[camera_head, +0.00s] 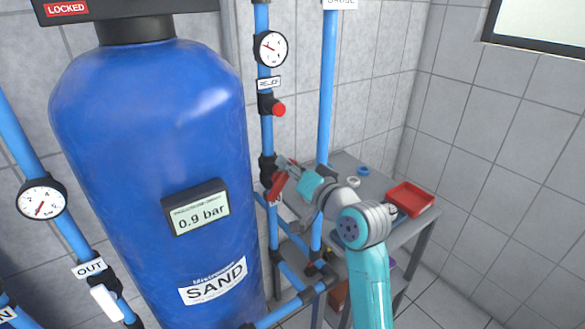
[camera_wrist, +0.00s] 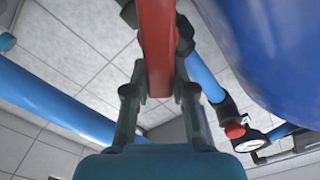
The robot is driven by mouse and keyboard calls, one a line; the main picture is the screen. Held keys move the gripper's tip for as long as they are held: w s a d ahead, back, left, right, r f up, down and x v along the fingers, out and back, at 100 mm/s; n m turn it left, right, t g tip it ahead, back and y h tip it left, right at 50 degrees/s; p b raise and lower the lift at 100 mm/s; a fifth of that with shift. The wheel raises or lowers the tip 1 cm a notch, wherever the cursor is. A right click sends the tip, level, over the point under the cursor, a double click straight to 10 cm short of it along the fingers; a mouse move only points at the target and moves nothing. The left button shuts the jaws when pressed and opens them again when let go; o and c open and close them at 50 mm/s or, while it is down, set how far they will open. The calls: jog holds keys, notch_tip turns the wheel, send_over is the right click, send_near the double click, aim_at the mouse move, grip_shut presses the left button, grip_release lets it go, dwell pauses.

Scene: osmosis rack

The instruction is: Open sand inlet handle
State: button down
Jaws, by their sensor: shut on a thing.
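A red valve handle (camera_head: 275,188) sits on a valve on the blue vertical pipe just right of the blue SAND tank (camera_head: 150,120). My gripper (camera_head: 284,172) is at this handle, reaching in from the right. In the wrist view the red handle (camera_wrist: 156,40) runs up from between my gripper's fingers (camera_wrist: 160,92), which are shut on it from both sides. The handle hangs slanted down beside the pipe in the head view. Its joint to the valve is partly hidden by my gripper.
A grey table (camera_head: 345,170) behind my arm bears a red tray (camera_head: 410,198) and small rings. A pressure gauge (camera_head: 270,48) and red knob (camera_head: 279,109) are on the pipe above. The tank display (camera_head: 198,207) reads 0.9 bar. Blue pipes (camera_head: 326,90) stand close around.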

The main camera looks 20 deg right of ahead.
jog(key=n, duration=0.2)
jog(key=a+n, duration=0.1)
jog(key=shift+s+r+n, duration=0.15)
jog(key=shift+r+n, duration=0.1)
jog(key=shift+n, duration=0.15)
jog(key=shift+s+a+r+n, duration=0.1)
jog(key=shift+a+n, duration=0.2)
jog(key=shift+n, duration=0.6)
jog(key=shift+s+a+n, duration=0.1)
jog(key=shift+a+n, duration=0.2)
jog(key=shift+n, duration=0.6)
jog(key=c, duration=0.9)
grip_release()
jog(key=shift+c, duration=0.2)
jog(key=v, duration=1.2)
